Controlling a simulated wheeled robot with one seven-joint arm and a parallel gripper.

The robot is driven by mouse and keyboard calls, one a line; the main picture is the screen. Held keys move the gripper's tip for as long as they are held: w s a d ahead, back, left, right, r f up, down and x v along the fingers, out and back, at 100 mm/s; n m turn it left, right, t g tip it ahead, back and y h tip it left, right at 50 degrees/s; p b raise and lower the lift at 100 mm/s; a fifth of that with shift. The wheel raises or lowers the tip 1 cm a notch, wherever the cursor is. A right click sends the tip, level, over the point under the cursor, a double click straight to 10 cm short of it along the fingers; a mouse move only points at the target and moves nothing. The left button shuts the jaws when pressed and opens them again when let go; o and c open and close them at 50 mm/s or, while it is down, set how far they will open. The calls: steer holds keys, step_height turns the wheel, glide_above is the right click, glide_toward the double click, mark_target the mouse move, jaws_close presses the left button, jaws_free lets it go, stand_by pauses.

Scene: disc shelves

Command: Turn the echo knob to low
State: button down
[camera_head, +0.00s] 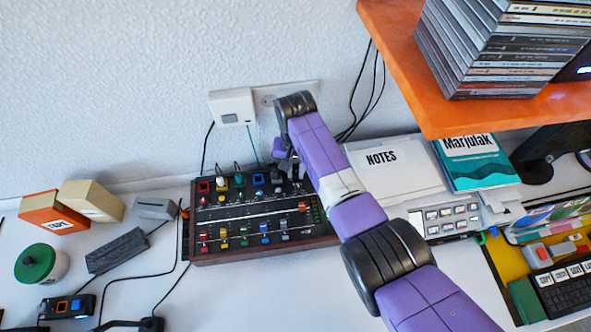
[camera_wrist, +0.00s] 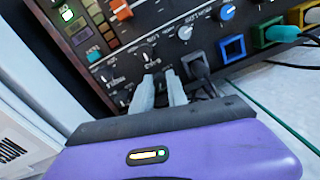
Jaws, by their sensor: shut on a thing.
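The mixer panel (camera_head: 262,222) is a dark box with a wooden rim, coloured knobs, sliders and buttons, lying on the white desk. It fills much of the wrist view (camera_wrist: 115,55). My gripper (camera_head: 291,170) reaches down onto the panel's upper right part. In the wrist view its two grey fingers (camera_wrist: 159,77) are close together, shut on a small knob on the panel. The fingers hide most of that knob, so its pointer direction cannot be told. Small white labels stand around the fingertips, too blurred to read surely as echo or low.
A blue knob (camera_wrist: 227,12) and a blue-framed socket (camera_wrist: 232,47) are near the fingers, with a dark plug (camera_wrist: 200,74) close beside them. Cables run behind. An orange shelf (camera_head: 440,115) with stacked discs (camera_head: 500,50) overhangs at right. A notes pad (camera_head: 385,165) lies right of the panel.

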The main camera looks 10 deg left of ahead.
mark_target(296, 173)
steer(key=n, duration=0.4)
steer(key=shift+n, duration=0.3)
steer(key=shift+d+n+b, duration=0.1)
steer(key=shift+n+b, duration=0.25)
steer(key=shift+n, duration=1.85)
steer(key=c, duration=1.6)
jaws_free()
steer(key=shift+r, duration=0.1)
steer(key=shift+r, duration=3.85)
